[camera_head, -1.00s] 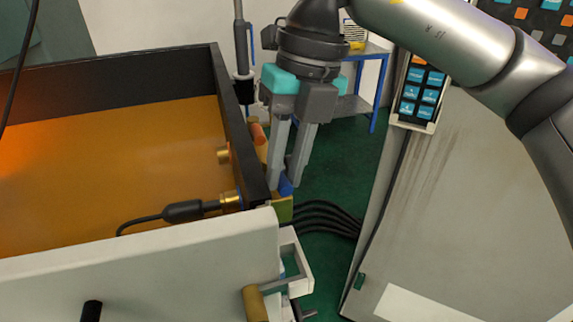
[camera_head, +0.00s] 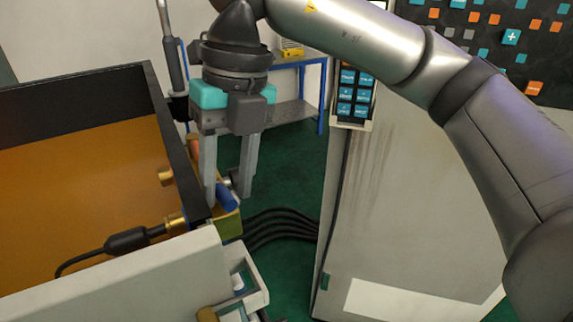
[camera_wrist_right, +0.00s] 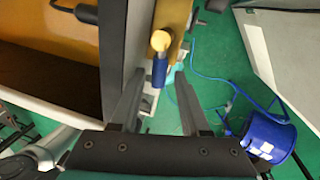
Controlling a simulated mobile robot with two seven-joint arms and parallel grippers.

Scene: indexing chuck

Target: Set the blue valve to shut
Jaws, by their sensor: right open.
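The blue valve shows as a blue lever handle (camera_head: 226,195) low beside the near right corner of the black-rimmed tank. In the right wrist view, the blue handle (camera_wrist_right: 159,70) extends straight down the picture from a round brass hub (camera_wrist_right: 160,41). My right gripper (camera_head: 228,200) is open and points down, with its fingertips about the handle, one on each side in the picture. The right wrist view shows the same fingers (camera_wrist_right: 160,76) with the handle between their tips; contact cannot be told. My left gripper is not in view.
The tank (camera_head: 80,85) with its black wall and amber inside stands left, close to the fingers. A plug with black cable (camera_head: 128,240) lies at its edge. A grey cabinet (camera_head: 400,200) stands right. A blue bucket (camera_wrist_right: 270,138) is on the green floor.

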